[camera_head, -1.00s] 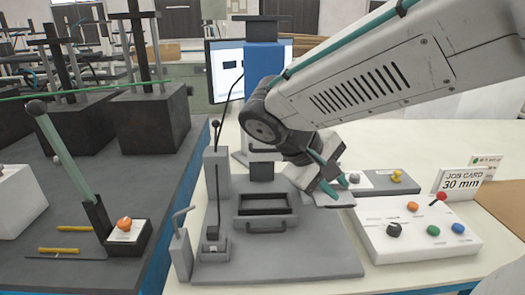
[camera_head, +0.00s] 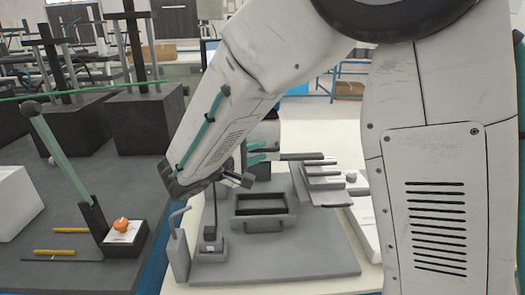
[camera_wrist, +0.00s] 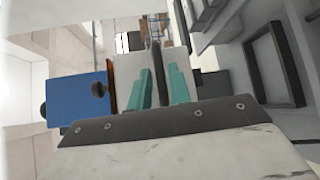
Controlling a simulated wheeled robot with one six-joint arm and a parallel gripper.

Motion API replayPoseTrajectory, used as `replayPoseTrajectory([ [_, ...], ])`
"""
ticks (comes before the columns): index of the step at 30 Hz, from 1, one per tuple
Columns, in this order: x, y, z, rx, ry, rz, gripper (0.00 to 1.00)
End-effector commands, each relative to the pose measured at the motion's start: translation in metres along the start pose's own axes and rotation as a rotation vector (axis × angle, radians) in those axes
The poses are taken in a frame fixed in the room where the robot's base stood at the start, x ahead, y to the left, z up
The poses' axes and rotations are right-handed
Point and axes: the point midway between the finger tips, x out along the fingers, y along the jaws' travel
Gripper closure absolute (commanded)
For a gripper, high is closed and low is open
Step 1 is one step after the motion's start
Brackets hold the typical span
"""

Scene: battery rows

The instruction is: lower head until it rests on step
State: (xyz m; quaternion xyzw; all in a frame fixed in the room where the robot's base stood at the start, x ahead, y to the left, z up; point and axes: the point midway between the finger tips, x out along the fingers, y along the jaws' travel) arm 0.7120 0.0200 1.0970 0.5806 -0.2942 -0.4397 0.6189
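My gripper (camera_head: 266,154) is in the middle of the head view, at the back of the grey base plate (camera_head: 300,262), its teal fingers pointing right. Right of them is a dark horizontal bar (camera_head: 303,156), which may be part of the head. Below it are stepped grey plates (camera_head: 326,184), which look like the step. In the wrist view a dark bar (camera_wrist: 157,65) stands between the two teal fingers (camera_wrist: 163,90). I cannot tell whether they touch it. Contact between bar and plates is also unclear. A blue block (camera_wrist: 78,95) is at left in the wrist view.
A shallow tray (camera_head: 264,225) sits on the base plate. A grey crank post (camera_head: 177,250) stands at its front left. On the left bench are a tall lever (camera_head: 60,155) and an orange knob (camera_head: 121,225). My arm hides much of the right side.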

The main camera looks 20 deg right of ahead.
Motion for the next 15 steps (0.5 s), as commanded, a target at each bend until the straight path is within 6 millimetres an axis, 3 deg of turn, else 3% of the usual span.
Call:
replayPoseTrajectory([
  [6, 0.020, 0.000, 0.001, 0.000, -0.002, -0.001, 0.80],
  [14, 0.022, 0.000, 0.000, 0.000, -0.001, -0.001, 0.80],
  [15, 0.022, 0.000, 0.000, 0.000, -0.001, -0.002, 0.86],
])
